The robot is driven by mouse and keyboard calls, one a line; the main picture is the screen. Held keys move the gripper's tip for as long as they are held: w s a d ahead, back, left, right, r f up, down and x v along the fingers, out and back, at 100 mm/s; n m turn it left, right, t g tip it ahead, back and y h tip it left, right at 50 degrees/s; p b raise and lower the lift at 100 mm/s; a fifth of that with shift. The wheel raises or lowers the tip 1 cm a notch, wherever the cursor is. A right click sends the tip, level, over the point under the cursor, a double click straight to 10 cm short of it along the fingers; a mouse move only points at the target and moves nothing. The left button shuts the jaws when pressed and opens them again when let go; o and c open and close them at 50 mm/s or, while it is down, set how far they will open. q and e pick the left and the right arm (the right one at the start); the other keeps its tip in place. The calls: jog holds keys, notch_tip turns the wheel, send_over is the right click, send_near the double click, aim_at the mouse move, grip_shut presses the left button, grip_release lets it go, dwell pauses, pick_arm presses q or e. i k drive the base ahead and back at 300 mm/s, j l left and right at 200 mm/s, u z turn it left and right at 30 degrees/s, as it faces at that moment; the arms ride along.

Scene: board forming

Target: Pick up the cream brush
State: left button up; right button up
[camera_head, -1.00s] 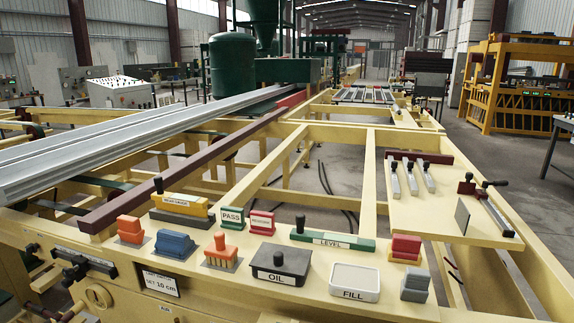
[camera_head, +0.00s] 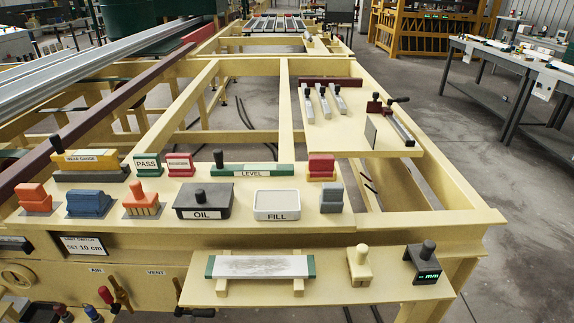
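The cream brush (camera_head: 360,266) stands upright on the low front shelf (camera_head: 400,291), towards its right end. It has a rounded cream knob on top and a wider cream base. A dark gauge with a green "mm" display (camera_head: 424,266) stands just right of it. A pale whetstone-like block with green ends (camera_head: 260,267) lies on two supports to its left. Neither of my grippers shows in the view.
Above the shelf, the machine top (camera_head: 310,228) holds an OIL box (camera_head: 203,203), a FILL tray (camera_head: 276,206), an orange brush (camera_head: 142,203) and several coloured blocks. Bare shelf lies between the block and the brush. Open floor (camera_head: 500,205) lies to the right.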

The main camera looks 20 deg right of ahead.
aim_at(360, 271)
jog(key=k+z, duration=0.1)
jog(key=z, duration=0.9)
